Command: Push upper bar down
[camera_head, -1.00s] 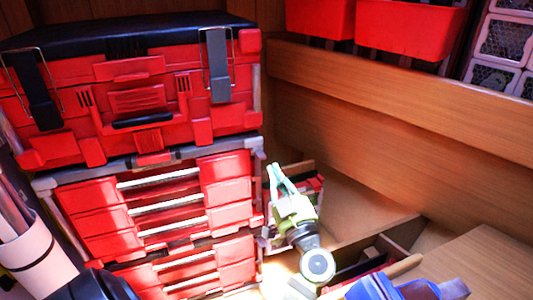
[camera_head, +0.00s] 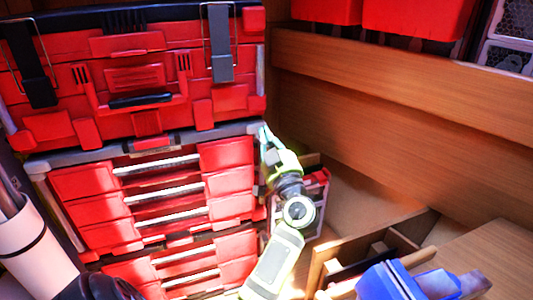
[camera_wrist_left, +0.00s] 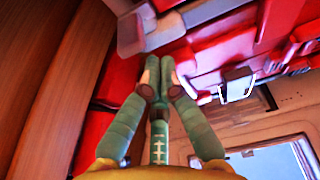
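A red and black tool case (camera_head: 140,75) sits on a stack of red drawers (camera_head: 90,182). Several light metal bars cross the drawer fronts, the topmost bar (camera_head: 157,165) just under the grey rail (camera_head: 85,155). I cannot tell which one is the upper bar. My left gripper (camera_head: 264,133) is at the right edge of the stack, near the rail's right end. In the left wrist view its fingertips (camera_wrist_left: 160,72) are together with nothing seen between them, in front of red and grey parts. Contact cannot be told. My right gripper is not in view.
A wooden wall plank (camera_head: 400,85) runs along the right. Red bins (camera_head: 415,18) stand above it. A wooden compartment box (camera_head: 385,240) and a blue object (camera_head: 395,282) are at lower right. A white cylinder (camera_head: 35,255) stands at lower left.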

